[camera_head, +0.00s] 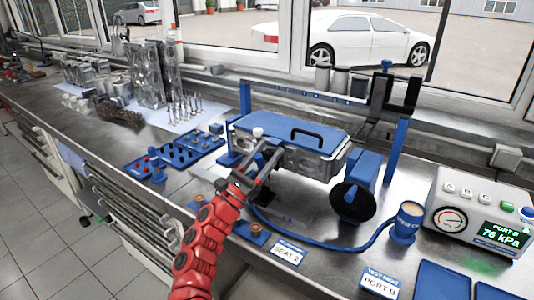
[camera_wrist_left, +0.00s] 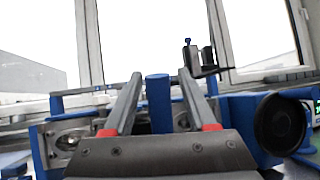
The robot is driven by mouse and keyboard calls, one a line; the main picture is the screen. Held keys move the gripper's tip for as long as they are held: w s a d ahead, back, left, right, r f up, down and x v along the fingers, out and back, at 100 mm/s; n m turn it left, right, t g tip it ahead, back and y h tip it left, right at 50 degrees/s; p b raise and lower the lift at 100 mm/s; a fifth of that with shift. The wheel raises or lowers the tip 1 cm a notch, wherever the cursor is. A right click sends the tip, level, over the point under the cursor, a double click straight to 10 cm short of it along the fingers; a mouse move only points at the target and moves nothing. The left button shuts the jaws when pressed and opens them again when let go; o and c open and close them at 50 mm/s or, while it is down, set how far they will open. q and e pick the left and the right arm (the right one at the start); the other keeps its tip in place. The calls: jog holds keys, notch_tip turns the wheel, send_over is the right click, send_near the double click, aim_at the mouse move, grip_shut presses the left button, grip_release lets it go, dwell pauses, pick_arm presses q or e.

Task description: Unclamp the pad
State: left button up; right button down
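A blue pad with a dark handle (camera_head: 305,133) lies on top of the metal cylinder head (camera_head: 310,165) in the blue fixture. A white knob (camera_head: 258,132) stands at its left end. My left gripper (camera_head: 268,150) is at the head's front left, with its fingers pointing toward the knob end. In the left wrist view its fingers (camera_wrist_left: 160,73) are apart, with a blue post (camera_wrist_left: 158,90) showing between them; I cannot tell whether they touch it. A black disc (camera_head: 352,202) on a blue block is at the fixture's right. My right gripper is not in view.
A blue hose runs along the bench front to a blue holder (camera_head: 405,222). The gauge box (camera_head: 485,212) reads 76 kPa for PORT B. Blue trays (camera_head: 185,150) stand left, a SEAT 2 card (camera_head: 287,253) in front. Tall blue posts (camera_head: 397,150) rise behind the head.

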pick_arm(q)
jog(key=shift+s+a+f, duration=0.15)
jog(key=shift+s+a, duration=0.1)
jog(key=shift+a, duration=0.1)
jog(key=v, duration=1.6)
jog(key=shift+f, duration=0.25)
jog(key=shift+s+a, duration=0.1)
jog(key=shift+a, duration=0.05)
jog(key=shift+f, duration=0.1)
